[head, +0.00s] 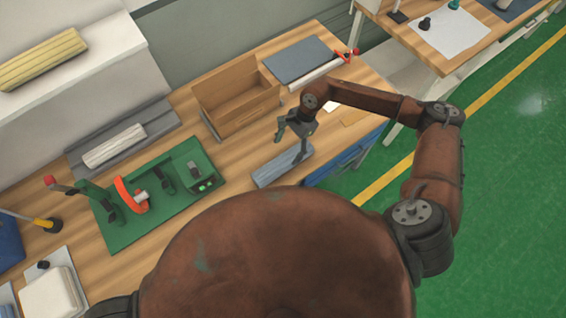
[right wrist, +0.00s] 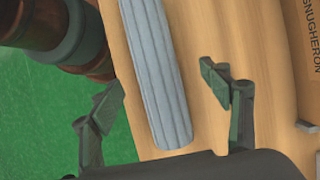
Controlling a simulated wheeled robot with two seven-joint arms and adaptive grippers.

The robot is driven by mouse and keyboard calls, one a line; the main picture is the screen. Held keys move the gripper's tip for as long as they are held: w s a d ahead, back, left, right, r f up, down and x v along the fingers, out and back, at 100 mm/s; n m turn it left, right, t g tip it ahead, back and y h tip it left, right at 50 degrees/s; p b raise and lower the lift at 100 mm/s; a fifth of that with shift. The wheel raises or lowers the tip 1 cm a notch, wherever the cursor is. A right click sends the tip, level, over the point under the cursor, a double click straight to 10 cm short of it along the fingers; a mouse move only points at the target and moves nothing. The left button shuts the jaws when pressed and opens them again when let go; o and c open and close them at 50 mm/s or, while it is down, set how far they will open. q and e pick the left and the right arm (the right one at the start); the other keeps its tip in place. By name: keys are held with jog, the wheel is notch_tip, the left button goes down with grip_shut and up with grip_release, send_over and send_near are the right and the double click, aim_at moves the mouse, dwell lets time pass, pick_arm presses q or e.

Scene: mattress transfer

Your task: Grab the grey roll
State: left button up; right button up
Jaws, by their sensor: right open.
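A ribbed blue-grey roll (head: 279,167) lies on the wooden table (head: 245,145) near its front edge. My right gripper (head: 293,132) is open and points down just above the roll's far right part. In the right wrist view the roll (right wrist: 157,75) runs from the top edge down between the spread fingers of my gripper (right wrist: 162,92). Neither finger appears to touch it; the height gap is hard to judge. A paler, whitish ribbed roll (head: 115,146) lies on a grey mat (head: 160,116) at the left. My left gripper is not in view.
An open wooden box (head: 237,118) stands behind my right gripper, with a dark grey sheet (head: 297,60) and a white roll (head: 316,73) beyond. A green board (head: 128,237) with an orange-handled tool (head: 128,197) lies left. Green floor (head: 505,160) is at right.

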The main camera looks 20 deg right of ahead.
aim_at(284, 159)
jog(key=shift+x, duration=1.25)
jog(key=p+x, duration=0.1)
jog(key=x, duration=0.1)
jog(key=p+x, duration=0.1)
jog(key=x, duration=0.1)
jog(key=shift+s+d, duration=0.2)
jog(key=shift+s, duration=0.15)
jog(key=shift+a+f, duration=0.15)
jog(key=shift+f, duration=0.35)
jog(key=shift+c, duration=0.4)
jog(key=c, duration=1.5)
